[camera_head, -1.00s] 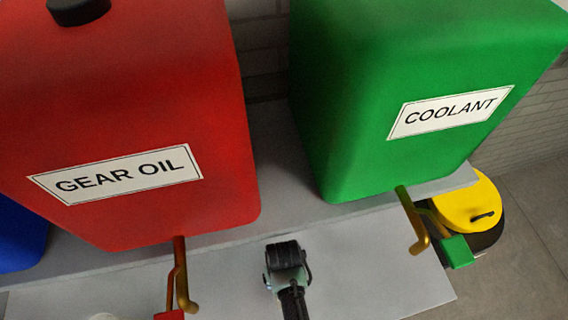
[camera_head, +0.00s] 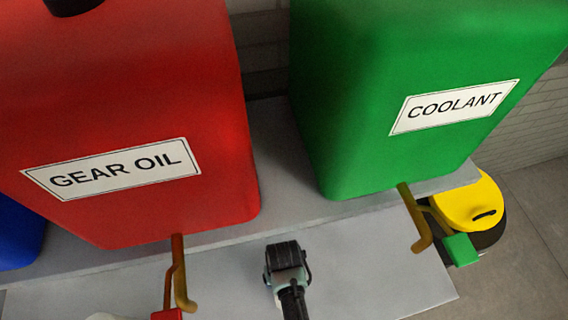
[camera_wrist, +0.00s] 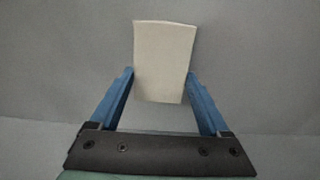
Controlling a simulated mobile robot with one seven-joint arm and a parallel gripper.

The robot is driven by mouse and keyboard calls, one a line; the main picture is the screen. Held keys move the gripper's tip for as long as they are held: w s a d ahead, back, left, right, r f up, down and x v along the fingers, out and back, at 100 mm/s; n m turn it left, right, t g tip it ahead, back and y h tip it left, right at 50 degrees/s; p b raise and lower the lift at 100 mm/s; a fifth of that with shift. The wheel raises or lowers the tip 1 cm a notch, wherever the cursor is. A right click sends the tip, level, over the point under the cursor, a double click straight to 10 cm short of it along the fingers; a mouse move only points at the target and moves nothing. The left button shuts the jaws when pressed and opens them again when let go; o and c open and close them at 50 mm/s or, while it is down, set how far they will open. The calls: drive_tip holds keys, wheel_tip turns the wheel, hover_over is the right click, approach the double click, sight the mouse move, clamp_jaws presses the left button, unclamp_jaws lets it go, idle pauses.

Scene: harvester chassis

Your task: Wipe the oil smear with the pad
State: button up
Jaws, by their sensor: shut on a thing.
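In the wrist view, my gripper (camera_wrist: 160,78) has its two blue fingers closed on the sides of a pale, off-white pad (camera_wrist: 165,50). The pad juts out past the fingertips, in front of a plain grey surface (camera_wrist: 60,70). I cannot tell whether the pad touches that surface. In the head view, the dark end of my arm is over the light grey ledge, and the fingers and pad are hidden. No oil smear can be made out in either view.
A red GEAR OIL tank (camera_head: 120,90) and a green COOLANT tank (camera_head: 390,90) stand on a grey shelf, each with a tap jutting forward. A blue tank (camera_head: 18,235) is at far left. A yellow-topped round thing (camera_head: 470,205) is on the right. The ledge (camera_head: 380,275) right of my arm is clear.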

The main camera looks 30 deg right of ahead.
drive_tip(key=shift+f, duration=0.35)
